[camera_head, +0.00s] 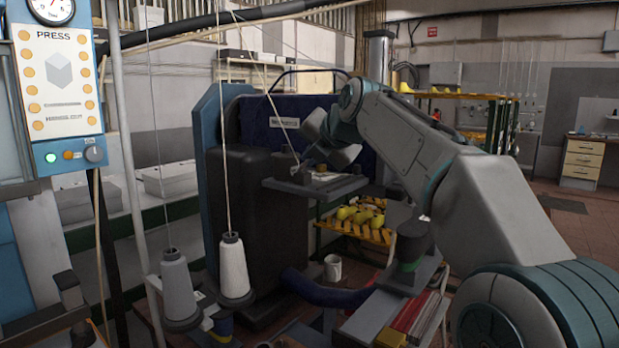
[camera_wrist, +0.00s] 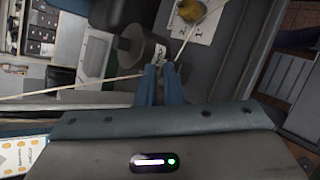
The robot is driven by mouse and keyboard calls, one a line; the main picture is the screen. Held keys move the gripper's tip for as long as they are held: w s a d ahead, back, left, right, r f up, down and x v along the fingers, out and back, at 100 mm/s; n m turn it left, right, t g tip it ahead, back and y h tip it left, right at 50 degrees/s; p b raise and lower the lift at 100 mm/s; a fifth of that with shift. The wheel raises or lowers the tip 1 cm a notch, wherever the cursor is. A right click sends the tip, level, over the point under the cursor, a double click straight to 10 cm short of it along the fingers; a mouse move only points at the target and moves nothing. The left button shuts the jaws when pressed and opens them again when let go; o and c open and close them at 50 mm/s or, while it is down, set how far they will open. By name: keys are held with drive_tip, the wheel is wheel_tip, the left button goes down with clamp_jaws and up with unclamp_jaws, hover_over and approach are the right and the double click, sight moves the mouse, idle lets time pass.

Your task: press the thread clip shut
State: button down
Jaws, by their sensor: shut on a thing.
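My gripper (camera_wrist: 159,72) has its two blue fingers close together around a small pale metal piece (camera_wrist: 160,54), which looks like the thread clip. The fingertips hide most of it, so I cannot tell whether its leaves meet. A pale thread (camera_wrist: 80,87) runs from the left to the fingertips, and a thread also leaves them toward the top right. In the head view my gripper (camera_head: 303,163) is small and low over a dark machine plate (camera_head: 335,187). The thread (camera_head: 268,95) slants down to it there.
A dark cylinder (camera_wrist: 137,44) stands close to the left of the fingertips. A yellow object (camera_wrist: 190,11) lies by a white card (camera_wrist: 205,28). Thread cones (camera_head: 234,268) stand at the lower left, and a press panel (camera_head: 60,80) is at the far left.

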sight(319, 189)
drive_tip(key=shift+s+d+f+m+t+y+b, duration=0.2)
drive_tip(key=shift+f+t+y+b, duration=0.35)
drive_tip(key=shift+b, duration=1.9)
drive_tip(key=shift+s+d+f+m+t+y+b, duration=0.1)
drive_tip(key=shift+d+f+m+t+y+b, duration=0.3)
drive_tip(key=shift+b, duration=2.1)
drive_tip(key=shift+s+f+m+t+y+b, duration=0.1)
drive_tip(key=shift+f+t+y+b, duration=0.55)
drive_tip(key=shift+b, duration=1.8)
drive_tip(key=t+b, duration=0.1)
drive_tip(key=b, duration=0.2)
drive_tip(key=y+b, duration=0.1)
drive_tip(key=b, duration=0.3)
drive_tip(key=shift+d+f+m+t, duration=0.1)
drive_tip(key=shift+f+m+t, duration=0.3)
drive_tip(key=shift+y+b, duration=0.3)
drive_tip(key=shift+b, duration=0.4)
drive_tip(key=shift+s+t+b, duration=0.1)
drive_tip(key=shift+t+b, duration=0.2)
drive_tip(key=c, duration=1.6)
unclamp_jaws()
drive_tip(key=shift+r, duration=0.1)
